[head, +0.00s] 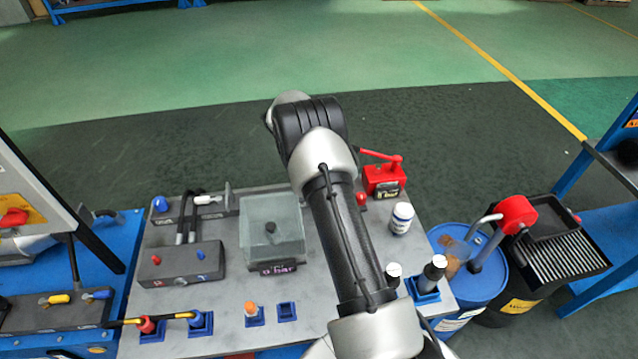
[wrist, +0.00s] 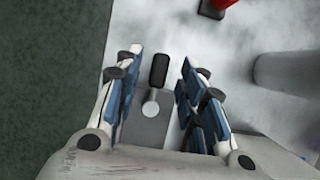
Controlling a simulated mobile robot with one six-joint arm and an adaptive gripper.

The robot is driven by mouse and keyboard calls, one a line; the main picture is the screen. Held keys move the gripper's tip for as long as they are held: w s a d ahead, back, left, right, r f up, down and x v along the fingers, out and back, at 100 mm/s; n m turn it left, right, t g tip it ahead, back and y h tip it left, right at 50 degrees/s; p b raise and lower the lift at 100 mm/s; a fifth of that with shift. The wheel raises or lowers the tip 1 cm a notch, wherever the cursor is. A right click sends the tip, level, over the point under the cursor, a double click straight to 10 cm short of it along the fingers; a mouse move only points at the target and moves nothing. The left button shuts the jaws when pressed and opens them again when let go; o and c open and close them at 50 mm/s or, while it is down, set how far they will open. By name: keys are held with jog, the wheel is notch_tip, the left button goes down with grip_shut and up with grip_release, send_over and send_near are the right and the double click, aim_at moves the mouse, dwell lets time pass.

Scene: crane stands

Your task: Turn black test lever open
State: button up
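In the wrist view a black lever grip (wrist: 158,71) stands on a grey block (wrist: 148,128), with a round pale metal pivot (wrist: 150,108) at the grip's lower end. The grip points towards the top of the picture. My gripper (wrist: 160,66) is open, with one blue-padded finger on each side of the lever. Gaps show between the grip and both fingers, so no contact is seen. Height between fingertips and lever is hard to judge. In the head view my arm hides the gripper and this lever.
On the grey bench (head: 222,340) stand a clear box (head: 270,225), a dark valve block (head: 182,264), a white bottle (head: 401,218) and a red device with a lever (head: 384,178). In the wrist view a grey cylinder (wrist: 285,70) stands right of the fingers.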

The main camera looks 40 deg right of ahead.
jog(key=shift+s+d+f, duration=0.15)
jog(key=shift+d+f, duration=0.1)
jog(key=shift+f, duration=0.4)
jog(key=shift+c, duration=0.3)
grip_shut()
